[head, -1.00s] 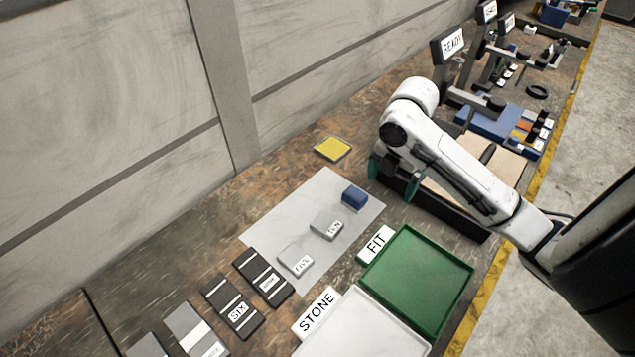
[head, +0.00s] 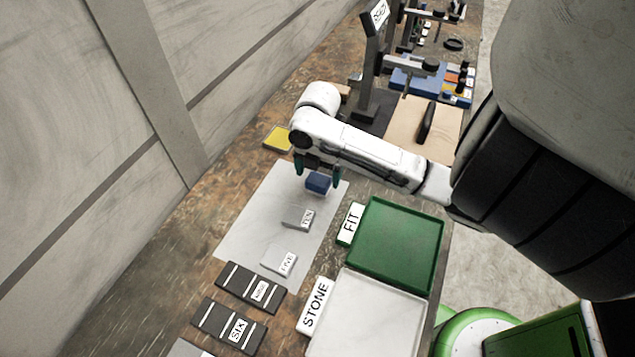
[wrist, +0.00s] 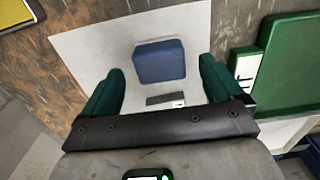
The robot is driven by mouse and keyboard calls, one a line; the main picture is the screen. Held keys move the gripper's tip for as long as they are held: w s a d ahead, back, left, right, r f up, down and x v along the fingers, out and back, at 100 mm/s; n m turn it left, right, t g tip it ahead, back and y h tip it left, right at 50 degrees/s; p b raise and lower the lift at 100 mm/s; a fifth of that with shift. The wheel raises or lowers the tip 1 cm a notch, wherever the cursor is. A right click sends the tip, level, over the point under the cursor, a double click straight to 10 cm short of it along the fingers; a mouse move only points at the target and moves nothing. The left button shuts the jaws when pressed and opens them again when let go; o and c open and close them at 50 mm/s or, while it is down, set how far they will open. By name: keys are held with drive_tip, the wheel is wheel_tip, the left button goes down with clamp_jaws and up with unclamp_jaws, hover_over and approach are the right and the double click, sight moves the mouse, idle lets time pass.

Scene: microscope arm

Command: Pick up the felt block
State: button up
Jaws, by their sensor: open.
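The blue block (head: 317,184), which looks like the felt block, sits on the white sheet (head: 252,222) near its far end. My gripper (head: 317,172) is open above it, with one green finger toward each side of the block in the head view. In the wrist view the blue block (wrist: 160,61) lies between the lines of the two green fingers (wrist: 162,78), a little ahead of the tips. I see gaps on both sides, and nothing is held.
Two grey labelled blocks, TEN (head: 297,218) and FIVE (head: 280,263), lie on the same sheet. A green FIT tray (head: 398,243) and a white STONE tray (head: 368,312) stand to the right. A yellow pad (head: 278,138) lies behind, and a dark post (head: 372,70) rises beyond my arm.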

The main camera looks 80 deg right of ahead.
sight(318, 179)
drive_tip(key=shift+f, duration=1.95)
drive_tip(key=shift+c, duration=0.2)
drive_tip(key=c, duration=1)
drive_tip(key=shift+r, duration=0.55)
drive_tip(key=s+d+r+b, duration=0.1)
drive_tip(key=s+d+r, duration=0.1)
drive_tip(key=s+r, duration=0.2)
drive_tip(key=s+d+r+b, duration=0.1)
drive_tip(key=s+d+r, duration=0.1)
drive_tip(key=s+r, duration=0.2)
drive_tip(key=s+d+r+b, duration=0.2)
drive_tip(key=s+r, duration=0.2)
drive_tip(key=shift+s, duration=0.35)
